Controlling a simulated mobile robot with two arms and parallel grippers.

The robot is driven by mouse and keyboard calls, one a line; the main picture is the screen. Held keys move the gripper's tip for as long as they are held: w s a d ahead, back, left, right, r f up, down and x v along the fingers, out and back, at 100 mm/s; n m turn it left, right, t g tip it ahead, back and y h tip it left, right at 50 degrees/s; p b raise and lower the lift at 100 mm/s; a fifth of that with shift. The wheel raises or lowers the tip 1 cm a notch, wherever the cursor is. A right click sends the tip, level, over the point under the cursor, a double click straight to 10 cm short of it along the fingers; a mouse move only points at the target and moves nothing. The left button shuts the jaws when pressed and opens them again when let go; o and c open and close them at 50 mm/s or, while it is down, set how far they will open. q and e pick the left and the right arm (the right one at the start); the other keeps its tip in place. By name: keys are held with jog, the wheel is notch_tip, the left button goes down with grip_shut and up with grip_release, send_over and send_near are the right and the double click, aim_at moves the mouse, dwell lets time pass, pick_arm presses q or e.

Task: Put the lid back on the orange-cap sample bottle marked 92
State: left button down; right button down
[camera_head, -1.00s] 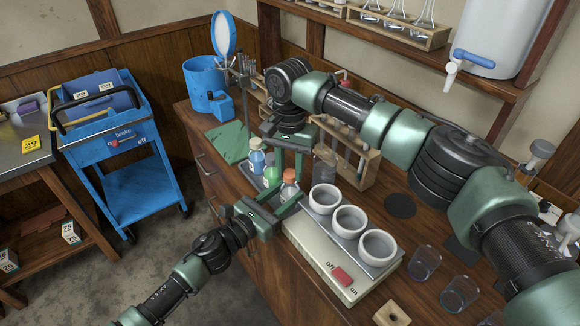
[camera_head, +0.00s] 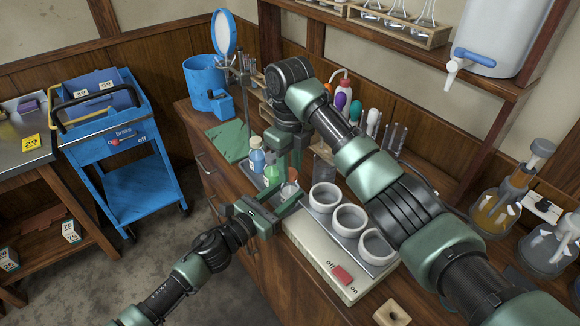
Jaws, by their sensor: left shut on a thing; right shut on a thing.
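The orange-cap sample bottle (camera_head: 288,190) stands at the front of the bench, left of the white bowls. My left gripper (camera_head: 278,203) comes in from the lower left and is shut on it. My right gripper (camera_head: 287,164) is directly above, pointing down at the bottle top. It is shut on the orange lid, which is mostly hidden by the fingers. I cannot tell whether the lid touches the bottle neck. The number on the bottle is not readable.
A blue-capped bottle (camera_head: 257,160) and a green one (camera_head: 272,174) stand close on the left. Three white bowls sit on a heater unit (camera_head: 322,254) on the right. Test tubes and wash bottles (camera_head: 343,97) stand behind. A green mat (camera_head: 229,141) lies at the left.

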jog(key=c, duration=1.1)
grip_release()
jog(key=shift+o, duration=0.2)
jog(key=shift+r, duration=2.3)
jog(key=shift+c, duration=0.4)
